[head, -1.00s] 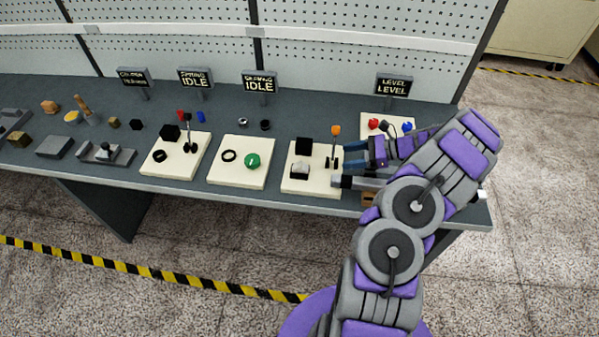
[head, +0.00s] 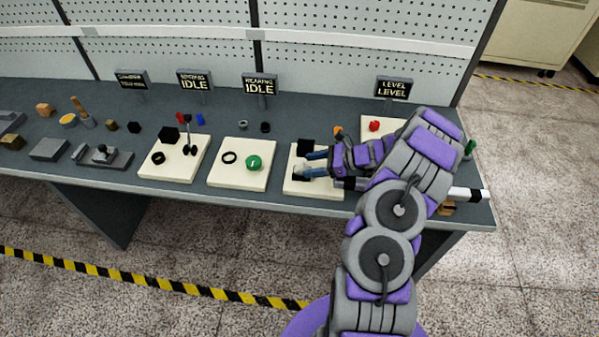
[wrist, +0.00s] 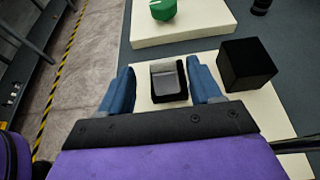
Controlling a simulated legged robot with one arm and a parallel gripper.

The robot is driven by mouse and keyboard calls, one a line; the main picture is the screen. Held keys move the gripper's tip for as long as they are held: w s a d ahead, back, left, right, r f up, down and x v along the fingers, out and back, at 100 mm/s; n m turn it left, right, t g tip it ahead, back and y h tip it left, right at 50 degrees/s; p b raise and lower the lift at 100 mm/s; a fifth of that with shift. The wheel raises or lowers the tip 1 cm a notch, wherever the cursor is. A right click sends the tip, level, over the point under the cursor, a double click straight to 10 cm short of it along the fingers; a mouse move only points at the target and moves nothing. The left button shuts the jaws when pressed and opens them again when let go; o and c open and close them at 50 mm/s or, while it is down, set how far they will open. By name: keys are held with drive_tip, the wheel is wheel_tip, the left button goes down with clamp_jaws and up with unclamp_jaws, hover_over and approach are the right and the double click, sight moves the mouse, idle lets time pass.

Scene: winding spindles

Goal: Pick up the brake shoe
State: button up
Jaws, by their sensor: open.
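My gripper (head: 304,163) is open over the third pale plate in the head view. In the wrist view its two blue fingers (wrist: 161,64) stand on either side of a grey block with a sloped face (wrist: 167,77), set in a black base. A gap shows between the block and the right finger; contact on the left is unclear. Nothing is gripped. In the head view the block is mostly hidden by the fingers. It resembles a rocker switch; I cannot tell whether it is the brake shoe, and no other thing is clearly identifiable as one.
A black cube (wrist: 247,64) stands close right of my right finger in the wrist view. A plate with a green knob (head: 254,162) lies to the left. Several loose parts, including a grey block (head: 49,149), lie at the bench's left. My arm covers the bench's right part.

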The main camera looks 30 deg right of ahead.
sight(305, 165)
drive_tip(key=shift+w+a+f+b, duration=0.65)
drive_tip(key=shift+w+f, duration=0.25)
drive_tip(key=shift+w, duration=0.15)
drive_tip(key=shift+w+a+r, duration=0.1)
drive_tip(key=shift+a, duration=0.8)
drive_tip(key=shift+c, duration=0.5)
drive_tip(key=c, duration=0.3)
drive_tip(key=shift+d, duration=0.45)
drive_tip(key=c, duration=0.7)
drive_tip(key=shift+a, duration=0.2)
drive_tip(key=shift+c, duration=0.4)
